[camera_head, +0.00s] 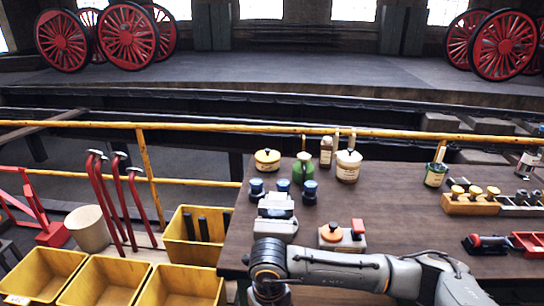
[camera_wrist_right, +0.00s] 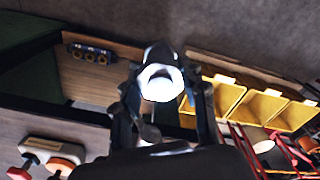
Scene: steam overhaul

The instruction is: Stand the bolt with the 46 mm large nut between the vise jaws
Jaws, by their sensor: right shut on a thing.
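My right gripper (camera_wrist_right: 162,105) is shut on a bright metal piece, taken to be the bolt (camera_wrist_right: 160,82). It is seen nearly end-on with a pale round end towards the camera. I cannot make out the nut's size. In the head view my right arm reaches in from the lower right, its wrist at the table's front left edge; the fingers and bolt are below the frame. A grey block that looks like the vise (camera_head: 276,225) stands at the table's left end, beyond the wrist; its jaw gap is not clear. My left gripper is not in view.
Dark blue-topped pieces (camera_head: 309,192) stand around the vise's far side. A block with orange and red parts (camera_head: 342,237) stands right of it. Yellow bins (camera_head: 105,280) lie left of the table. The middle of the table (camera_head: 395,215) is clear.

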